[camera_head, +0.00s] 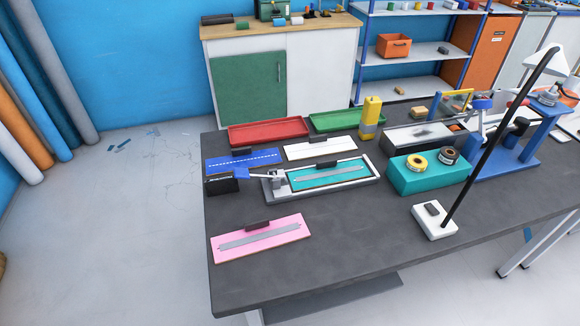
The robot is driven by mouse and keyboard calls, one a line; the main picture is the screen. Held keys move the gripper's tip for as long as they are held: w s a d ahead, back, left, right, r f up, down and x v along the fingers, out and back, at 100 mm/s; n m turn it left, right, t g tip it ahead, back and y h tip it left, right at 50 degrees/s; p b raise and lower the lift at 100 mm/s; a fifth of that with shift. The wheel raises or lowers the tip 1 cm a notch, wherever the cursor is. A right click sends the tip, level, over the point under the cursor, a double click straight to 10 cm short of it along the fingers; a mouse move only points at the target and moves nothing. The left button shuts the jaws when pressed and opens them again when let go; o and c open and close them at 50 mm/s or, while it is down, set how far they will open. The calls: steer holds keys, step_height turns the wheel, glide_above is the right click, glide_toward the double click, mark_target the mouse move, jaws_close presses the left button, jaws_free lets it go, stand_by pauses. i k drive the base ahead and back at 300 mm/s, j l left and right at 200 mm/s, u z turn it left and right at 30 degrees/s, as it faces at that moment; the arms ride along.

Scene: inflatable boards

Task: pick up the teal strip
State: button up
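A flat teal strip (343,173) lies in a pale shallow frame (372,183) near the middle of the dark workbench. A long grey bar runs along its top, and a small black block sits at its back edge. A blue and grey clamp-like fitting (275,180) stands at the frame's left end, partly over it. A black box (220,185) with white lettering is just left of that fitting. I cannot make out my gripper anywhere in this view.
A pink board (290,232) lies in front; blue (225,164) and white (325,145) boards lie behind. Red (265,130) and green (335,120) trays are at the back. A teal box (425,182) with tape rolls and a lamp (437,222) stand right. The front middle bench is clear.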

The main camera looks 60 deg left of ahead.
mark_target(327, 172)
steer(key=i+j+u, duration=0.1)
steer(key=u, duration=0.3)
steer(key=i+u, duration=0.25)
steer(key=u, duration=0.15)
steer(key=i+u, duration=0.15)
steer(key=u, duration=0.25)
steer(key=i+l+u, duration=0.1)
steer(key=u, duration=0.3)
steer(key=i+u, duration=0.35)
steer(key=i+l+u, duration=0.1)
steer(key=i+u, duration=0.25)
steer(key=k+j, duration=0.05)
